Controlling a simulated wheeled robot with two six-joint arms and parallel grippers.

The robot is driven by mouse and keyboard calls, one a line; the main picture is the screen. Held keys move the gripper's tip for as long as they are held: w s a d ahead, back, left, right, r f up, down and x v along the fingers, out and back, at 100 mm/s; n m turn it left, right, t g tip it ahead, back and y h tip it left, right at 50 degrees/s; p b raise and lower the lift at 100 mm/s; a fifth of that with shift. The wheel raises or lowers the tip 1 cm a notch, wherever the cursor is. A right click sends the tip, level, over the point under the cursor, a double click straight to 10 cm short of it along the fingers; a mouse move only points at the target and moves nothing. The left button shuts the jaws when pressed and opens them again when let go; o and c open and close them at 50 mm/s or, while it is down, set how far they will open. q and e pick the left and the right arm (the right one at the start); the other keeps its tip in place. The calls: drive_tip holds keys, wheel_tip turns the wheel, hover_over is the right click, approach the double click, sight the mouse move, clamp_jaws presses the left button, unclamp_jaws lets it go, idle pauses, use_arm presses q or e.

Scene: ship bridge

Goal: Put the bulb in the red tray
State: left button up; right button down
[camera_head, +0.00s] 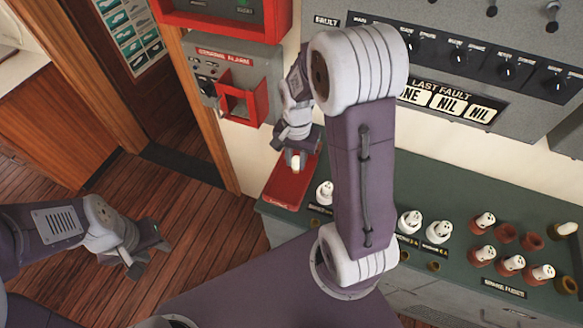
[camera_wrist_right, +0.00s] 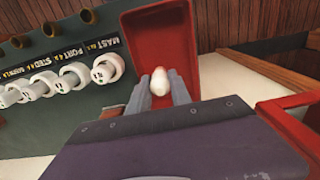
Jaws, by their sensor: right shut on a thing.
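The white bulb (camera_head: 296,164) is between the fingertips of my right gripper (camera_head: 295,158), at the left end of the green console. The red tray (camera_head: 287,190) is beneath it. In the right wrist view the bulb (camera_wrist_right: 157,80) sits between the two grey fingers of my right gripper (camera_wrist_right: 158,90), over the inside of the red tray (camera_wrist_right: 178,40). The gap between bulb and tray floor is hard to judge. My left gripper (camera_head: 150,252) is empty over the wooden floor, its fingers apart.
The green console (camera_head: 400,190) carries several white bulbs in sockets (camera_head: 438,232) right of the tray. A red box frame (camera_head: 240,97) sticks out from the wall above the tray. My right arm covers part of the console. Open floor lies to the left.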

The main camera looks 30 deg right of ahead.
drive_tip(key=shift+w+a+f, duration=0.1)
drive_tip(key=shift+a+f, duration=0.1)
drive_tip(key=shift+f, duration=0.6)
drive_tip(key=shift+w+a+f, duration=0.15)
drive_tip(key=shift+f, duration=0.65)
drive_tip(key=shift+w+a+f, duration=0.1)
drive_tip(key=shift+a+f, duration=0.1)
drive_tip(key=shift+f, duration=0.6)
drive_tip(key=shift+f, duration=0.1)
drive_tip(key=c, duration=1.2)
unclamp_jaws()
wheel_tip(320, 180, up, 12)
drive_tip(key=shift+s+r+p, duration=0.1)
drive_tip(key=shift+r+p, duration=0.05)
drive_tip(key=shift+p, duration=0.2)
drive_tip(key=s+a+f+n, duration=0.1)
drive_tip(key=s+n, duration=0.1)
drive_tip(key=n, duration=0.1)
drive_tip(key=s+a+f+n, duration=0.2)
drive_tip(key=s+n, duration=0.1)
drive_tip(key=s+a+f+n+t, duration=0.1)
drive_tip(key=s+a+f+n, duration=0.1)
drive_tip(key=s+n, duration=0.1)
drive_tip(key=shift+s+n, duration=0.15)
drive_tip(key=shift+n, duration=0.15)
